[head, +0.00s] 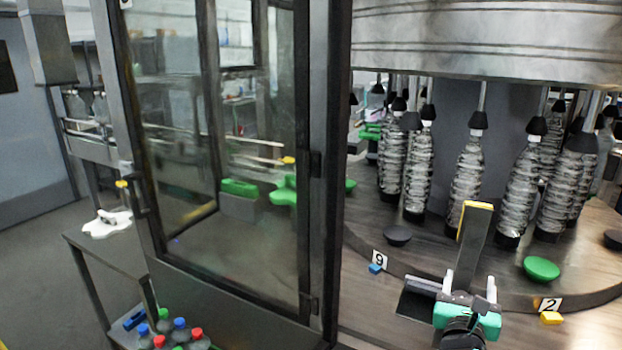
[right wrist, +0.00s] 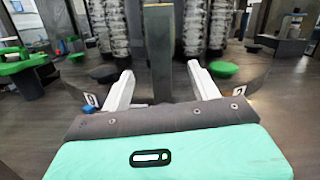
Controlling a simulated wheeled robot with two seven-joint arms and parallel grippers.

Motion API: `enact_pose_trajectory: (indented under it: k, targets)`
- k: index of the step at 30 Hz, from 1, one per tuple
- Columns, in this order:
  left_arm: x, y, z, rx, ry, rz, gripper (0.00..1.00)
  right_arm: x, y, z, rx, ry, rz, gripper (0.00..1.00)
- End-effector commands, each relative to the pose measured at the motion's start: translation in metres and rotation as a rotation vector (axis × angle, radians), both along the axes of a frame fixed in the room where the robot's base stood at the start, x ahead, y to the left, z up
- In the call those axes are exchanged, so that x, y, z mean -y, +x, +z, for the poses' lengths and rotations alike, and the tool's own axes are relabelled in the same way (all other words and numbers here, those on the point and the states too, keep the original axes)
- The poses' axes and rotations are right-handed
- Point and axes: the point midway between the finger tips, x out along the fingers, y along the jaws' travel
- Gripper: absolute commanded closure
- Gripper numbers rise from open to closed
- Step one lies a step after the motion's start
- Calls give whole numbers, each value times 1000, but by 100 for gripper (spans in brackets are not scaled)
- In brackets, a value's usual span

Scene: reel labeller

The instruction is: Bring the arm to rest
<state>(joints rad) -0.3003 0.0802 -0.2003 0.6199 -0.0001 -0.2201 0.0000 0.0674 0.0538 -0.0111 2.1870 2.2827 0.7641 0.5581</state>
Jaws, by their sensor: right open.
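My right gripper (head: 469,287) is at the lower right of the head view, over the wooden-looking deck at the machine's front. Its two pale fingers stand apart with nothing held between them. In the right wrist view the open fingers (right wrist: 160,76) point forward. A grey upright post (head: 469,250) with a yellow top stands just beyond the fingers in the head view. In the right wrist view the post (right wrist: 158,50) shows between and beyond the fingertips; I cannot tell how wide the gap is. My left gripper is not in view.
Several clear bottles (head: 467,175) stand on the round carousel (head: 400,250). A green disc (head: 541,268) and a dark disc (head: 397,235) lie near its edge. A framed glass door (head: 220,150) stands open at left. Bottles with coloured caps (head: 180,335) are below it.

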Motion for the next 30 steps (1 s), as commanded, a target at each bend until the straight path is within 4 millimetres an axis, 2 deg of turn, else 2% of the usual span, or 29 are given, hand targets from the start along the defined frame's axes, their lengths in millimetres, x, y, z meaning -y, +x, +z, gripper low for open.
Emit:
enact_pose_trajectory:
  k: [4, 8, 11, 14, 17, 18, 22, 26, 27, 30]
  targets:
    - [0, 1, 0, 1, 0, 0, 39, -23, -22, 28, 71, -357, 22, 38]
    - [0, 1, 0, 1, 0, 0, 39, -63, -42, 44, 110, -727, 67, 38]
    - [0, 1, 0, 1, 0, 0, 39, -100, -57, 42, 119, -1013, 123, 38]
    - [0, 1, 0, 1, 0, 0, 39, -139, -71, 28, 111, -1297, 198, 38]
    - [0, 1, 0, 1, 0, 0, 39, -175, -86, 1, 84, -1576, 294, 38]
    - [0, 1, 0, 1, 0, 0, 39, -187, -92, -13, 68, -1685, 338, 38]
    - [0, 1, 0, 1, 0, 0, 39, -215, -115, -68, -3, -2026, 512, 38]
    - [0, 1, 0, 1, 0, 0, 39, -224, -146, -131, -106, -2333, 731, 38]
    - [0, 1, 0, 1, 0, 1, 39, -222, -157, -151, -145, -2418, 809, 38]
    - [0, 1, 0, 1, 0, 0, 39, -209, -186, -193, -253, -2599, 1011, 38]
